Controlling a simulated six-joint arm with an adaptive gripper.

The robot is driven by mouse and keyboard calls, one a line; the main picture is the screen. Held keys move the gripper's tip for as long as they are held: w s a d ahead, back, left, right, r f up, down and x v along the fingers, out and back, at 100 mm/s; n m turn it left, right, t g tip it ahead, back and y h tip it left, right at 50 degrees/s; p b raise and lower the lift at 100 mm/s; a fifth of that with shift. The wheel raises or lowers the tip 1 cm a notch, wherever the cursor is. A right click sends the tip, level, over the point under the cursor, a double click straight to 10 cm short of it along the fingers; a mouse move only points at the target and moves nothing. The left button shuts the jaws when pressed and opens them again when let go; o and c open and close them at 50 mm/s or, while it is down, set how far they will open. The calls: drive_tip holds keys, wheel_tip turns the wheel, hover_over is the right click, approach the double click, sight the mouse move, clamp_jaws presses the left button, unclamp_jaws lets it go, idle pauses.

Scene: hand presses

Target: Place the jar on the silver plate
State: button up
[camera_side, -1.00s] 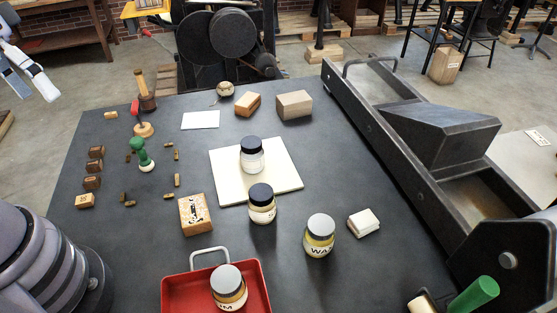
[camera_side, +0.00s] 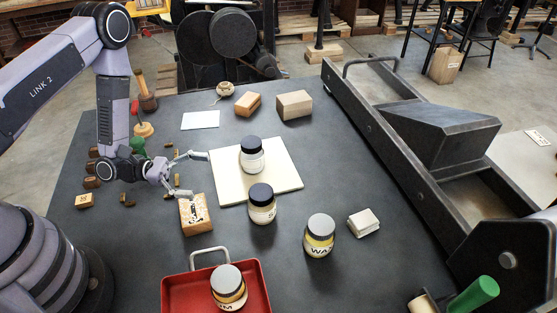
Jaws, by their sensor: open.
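Several jars are in view. A white jar with a dark lid (camera_side: 252,156) stands upright on a pale cream square slab (camera_side: 285,182). Another dark-lidded jar (camera_side: 262,205) stands at the slab's front edge. A grey-lidded jar with lettering like "WAX" (camera_side: 320,236) stands on the table to the right. A grey-lidded jar (camera_side: 228,288) stands in a red tray (camera_side: 176,292). No plate that looks silver can be made out. My gripper (camera_side: 200,174) is open and empty, left of the slab, with its fingers spread toward the slab and the jar on it.
A patterned wooden block (camera_side: 195,216) lies just below my gripper. Small type pieces and a green-handled stamp (camera_side: 138,147) are left, partly behind my arm. A white block (camera_side: 364,223) lies right. A long dark press bed (camera_side: 400,170) borders the right. Dark table is clear between.

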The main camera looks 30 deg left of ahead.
sight(262, 192)
drive_tip(key=f+n+t, duration=0.1)
drive_tip(key=f, duration=0.1)
drive_tip(key=f+n+t+y, duration=0.1)
drive_tip(key=f, duration=0.1)
drive_tip(key=a+f+n+y, duration=0.1)
drive_tip(key=f, duration=0.1)
drive_tip(key=shift+s+t, duration=0.3)
drive_tip(key=shift+t, duration=0.1)
drive_tip(key=shift+w+d+f, duration=0.1)
drive_tip(key=shift+w+d, duration=0.05)
drive_tip(key=shift+d, duration=0.1)
drive_tip(key=x, duration=0.7)
drive_tip(key=shift+w, duration=0.1)
drive_tip(key=shift+n, duration=0.3)
drive_tip(key=shift+w+x, duration=0.25)
drive_tip(key=shift+x, duration=2.7)
drive_tip(key=shift+a+f, duration=0.1)
drive_tip(key=shift+a, duration=0.05)
drive_tip(key=c, duration=1.3)
